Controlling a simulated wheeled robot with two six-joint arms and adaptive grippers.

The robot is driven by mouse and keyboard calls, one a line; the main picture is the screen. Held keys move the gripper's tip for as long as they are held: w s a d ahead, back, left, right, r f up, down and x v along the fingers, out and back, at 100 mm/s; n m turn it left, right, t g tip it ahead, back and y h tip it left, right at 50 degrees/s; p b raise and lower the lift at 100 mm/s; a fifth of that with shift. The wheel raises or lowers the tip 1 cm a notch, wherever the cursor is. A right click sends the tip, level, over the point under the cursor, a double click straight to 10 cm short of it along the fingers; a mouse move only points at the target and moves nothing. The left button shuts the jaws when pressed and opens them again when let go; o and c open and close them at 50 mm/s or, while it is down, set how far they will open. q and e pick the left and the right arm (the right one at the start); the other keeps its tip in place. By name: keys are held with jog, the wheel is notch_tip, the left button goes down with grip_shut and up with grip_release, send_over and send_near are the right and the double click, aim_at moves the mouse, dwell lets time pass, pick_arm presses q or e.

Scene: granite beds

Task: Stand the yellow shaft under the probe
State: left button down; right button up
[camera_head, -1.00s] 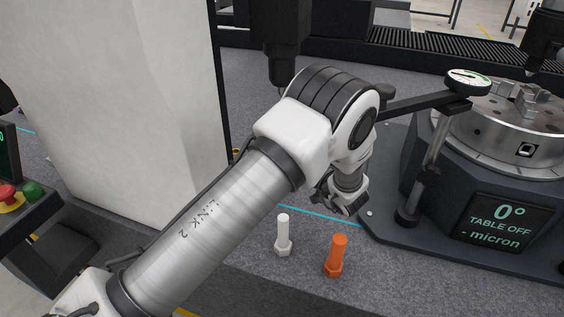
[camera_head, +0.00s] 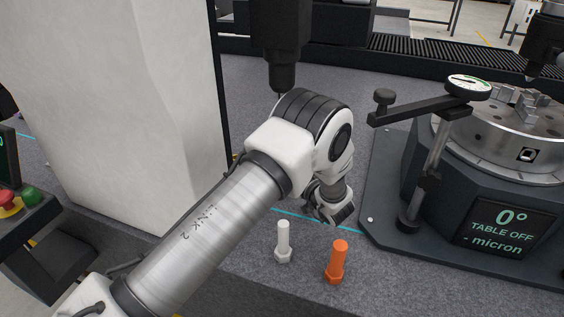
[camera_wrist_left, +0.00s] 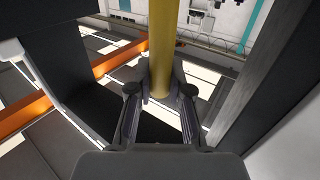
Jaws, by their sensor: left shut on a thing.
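The yellow shaft (camera_wrist_left: 162,45) runs up through the left wrist view. My left gripper (camera_wrist_left: 160,92) is shut on it near its lower end in that view. In the head view my own arm covers the gripper's fingers and the shaft. The probe (camera_head: 281,62) is a dark head with a thin tip hanging at the top centre of the head view, just behind my arm's elbow-like joint. How far the shaft is from the probe cannot be told. My right gripper is not in view.
A white shaft (camera_head: 283,240) and an orange shaft (camera_head: 336,262) stand upright on the grey granite (camera_head: 385,278) in front of my arm. A dark rotary table (camera_head: 480,190) with a dial gauge (camera_head: 469,87) on a stand is at right. A pale column (camera_head: 120,100) rises at left.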

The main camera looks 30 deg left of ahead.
pick_arm(q)
jog(key=shift+f, duration=0.15)
jog(key=c, duration=1.1)
grip_release()
jog(key=shift+r+p, duration=0.3)
jog(key=shift+r, duration=0.2)
jog(key=p+v, duration=0.5)
jog(key=v, duration=0.7)
jog(key=shift+s+r, duration=0.1)
jog(key=shift+r, duration=0.05)
